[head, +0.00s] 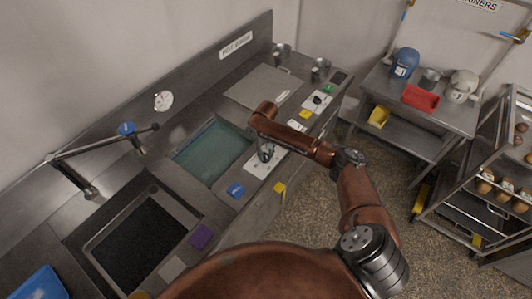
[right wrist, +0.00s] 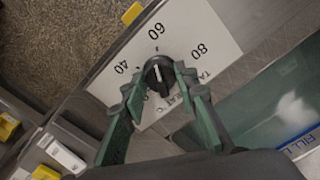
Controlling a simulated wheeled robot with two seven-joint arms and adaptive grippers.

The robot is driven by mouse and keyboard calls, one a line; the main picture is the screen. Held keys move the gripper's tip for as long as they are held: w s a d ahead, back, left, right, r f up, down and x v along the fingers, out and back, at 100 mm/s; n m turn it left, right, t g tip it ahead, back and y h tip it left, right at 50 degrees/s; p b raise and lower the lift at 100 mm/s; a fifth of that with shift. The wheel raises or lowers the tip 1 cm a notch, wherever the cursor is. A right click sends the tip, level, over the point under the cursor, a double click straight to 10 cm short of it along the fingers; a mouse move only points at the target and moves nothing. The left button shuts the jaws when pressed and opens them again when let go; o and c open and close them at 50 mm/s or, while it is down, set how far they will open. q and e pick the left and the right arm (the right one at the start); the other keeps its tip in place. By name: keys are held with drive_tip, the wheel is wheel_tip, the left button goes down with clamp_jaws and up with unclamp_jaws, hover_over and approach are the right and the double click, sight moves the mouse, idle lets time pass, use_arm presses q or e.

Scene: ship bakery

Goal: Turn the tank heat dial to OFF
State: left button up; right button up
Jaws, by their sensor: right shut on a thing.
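The tank heat dial (right wrist: 152,72) is a round black knob with a white line on its face. It sits on a white plate (right wrist: 205,28) printed with 40, 60 and 80; no OFF mark shows. My right gripper (right wrist: 160,82) is shut on the dial, with one green finger on each side of it. In the head view my right gripper (head: 266,153) is over the white plate (head: 256,170) beside the teal tank (head: 208,152), and hides the dial there. My left gripper is out of view.
A blue tag (head: 235,190) and a yellow block (head: 279,189) are near the counter's front edge. A black-bottomed basin (head: 140,240) and a tap (head: 88,190) are to the left. A side table (head: 440,120) and a rack (head: 480,190) stand at the right.

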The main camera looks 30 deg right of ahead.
drive_tip(key=n+p, duration=0.2)
drive_tip(key=shift+r+n, duration=0.2)
drive_tip(key=shift+n, duration=0.1)
drive_tip(key=n+p, duration=0.2)
drive_tip(key=shift+n, duration=0.3)
drive_tip(key=n+p, duration=0.1)
drive_tip(key=n, duration=0.1)
drive_tip(key=shift+w+d+f+n, duration=0.1)
drive_tip(key=shift+n, duration=0.3)
drive_tip(key=n, duration=0.3)
drive_tip(key=shift+n+p, duration=0.3)
drive_tip(key=shift+p, duration=0.1)
drive_tip(key=n, duration=0.3)
drive_tip(key=shift+f+n, duration=0.1)
drive_tip(key=shift+n, duration=0.2)
drive_tip(key=n, duration=0.3)
drive_tip(key=shift+w+n, duration=0.1)
drive_tip(key=shift+n, duration=0.2)
drive_tip(key=n, duration=0.3)
drive_tip(key=shift+n, duration=0.3)
drive_tip(key=shift+w+n+b, duration=0.1)
drive_tip(key=shift+n+b, duration=0.5)
drive_tip(key=shift+n, duration=1.4)
